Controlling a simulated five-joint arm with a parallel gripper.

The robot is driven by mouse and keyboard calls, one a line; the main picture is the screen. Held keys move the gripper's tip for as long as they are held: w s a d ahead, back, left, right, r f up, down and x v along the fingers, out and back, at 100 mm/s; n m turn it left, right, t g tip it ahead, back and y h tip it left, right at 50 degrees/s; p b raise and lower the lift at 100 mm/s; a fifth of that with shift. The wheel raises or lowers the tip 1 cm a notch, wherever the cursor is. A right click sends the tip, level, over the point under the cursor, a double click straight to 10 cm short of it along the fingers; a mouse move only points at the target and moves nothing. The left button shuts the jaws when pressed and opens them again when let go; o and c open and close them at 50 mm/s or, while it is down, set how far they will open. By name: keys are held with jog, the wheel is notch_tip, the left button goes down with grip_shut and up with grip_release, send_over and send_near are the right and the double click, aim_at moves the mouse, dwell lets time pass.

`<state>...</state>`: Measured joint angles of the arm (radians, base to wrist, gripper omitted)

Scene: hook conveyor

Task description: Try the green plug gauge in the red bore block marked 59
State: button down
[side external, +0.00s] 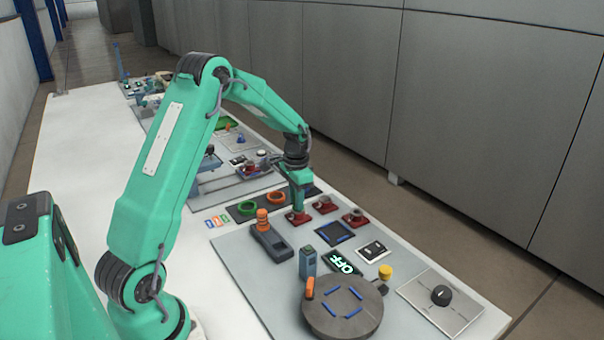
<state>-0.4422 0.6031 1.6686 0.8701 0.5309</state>
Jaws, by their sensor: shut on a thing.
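My gripper (298,204) points down at the left one of three red bore blocks (297,218). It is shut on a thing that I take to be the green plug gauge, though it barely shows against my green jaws. I cannot tell whether the gauge is above the bore or in it. A second red block (325,204) sits just right of my gripper, and a third red block (356,218) is farther right. The number marks are too small to read, so I cannot tell which block is 59.
A green ring (247,208) and an orange ring (276,198) lie left of my gripper. An orange-topped dark device (270,238) stands in front.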

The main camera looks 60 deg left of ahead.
jog(key=shift+r, duration=0.5)
jog(key=shift+r, duration=0.35)
jog(key=shift+r, duration=0.35)
jog(key=shift+r, duration=0.7)
jog(key=shift+r, duration=0.35)
jog(key=shift+r, duration=0.7)
jog(key=shift+r, duration=0.1)
